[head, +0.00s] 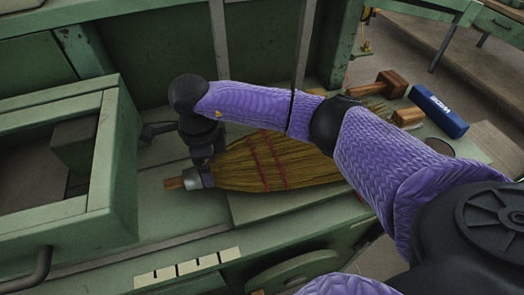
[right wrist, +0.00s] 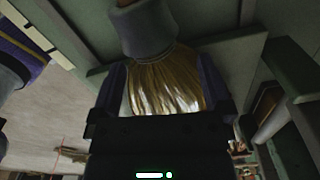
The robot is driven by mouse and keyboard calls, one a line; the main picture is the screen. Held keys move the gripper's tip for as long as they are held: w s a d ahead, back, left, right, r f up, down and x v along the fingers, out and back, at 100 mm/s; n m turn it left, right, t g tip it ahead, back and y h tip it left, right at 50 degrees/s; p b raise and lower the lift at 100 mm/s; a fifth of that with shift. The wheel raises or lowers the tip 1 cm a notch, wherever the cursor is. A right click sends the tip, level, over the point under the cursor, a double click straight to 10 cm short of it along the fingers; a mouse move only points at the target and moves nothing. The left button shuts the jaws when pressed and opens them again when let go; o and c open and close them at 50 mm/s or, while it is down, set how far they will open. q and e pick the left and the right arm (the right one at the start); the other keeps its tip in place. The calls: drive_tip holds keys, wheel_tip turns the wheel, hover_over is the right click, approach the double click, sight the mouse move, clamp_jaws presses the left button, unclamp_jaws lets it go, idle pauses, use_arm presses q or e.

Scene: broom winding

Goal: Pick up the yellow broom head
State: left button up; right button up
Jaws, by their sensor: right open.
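The yellow broom head (head: 275,162) lies on its side on the green bench, with red stitching across its bristles. Its grey collar and short wooden stub (head: 175,184) point left. In the right wrist view the collar (right wrist: 142,18) is at the top and the bristles (right wrist: 162,82) lie below it. My right gripper (head: 205,160) is above the broom's collar end, pointing down. It is open, with one finger showing on each side of the bristles in the wrist view. I cannot tell whether the fingers touch them. My forearm hides part of the broom's far side. My left gripper is out of view.
A green machine frame (head: 118,180) stands left of the broom. Wooden-handled brushes (head: 391,82) and a blue box (head: 438,110) lie at the back right. An upright metal bar (head: 219,40) rises behind my wrist.

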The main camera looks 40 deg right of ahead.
wheel_tip(320, 180, down, 4)
drive_tip(key=shift+r, duration=0.2)
clamp_jaws()
drive_tip(key=shift+r, duration=0.15)
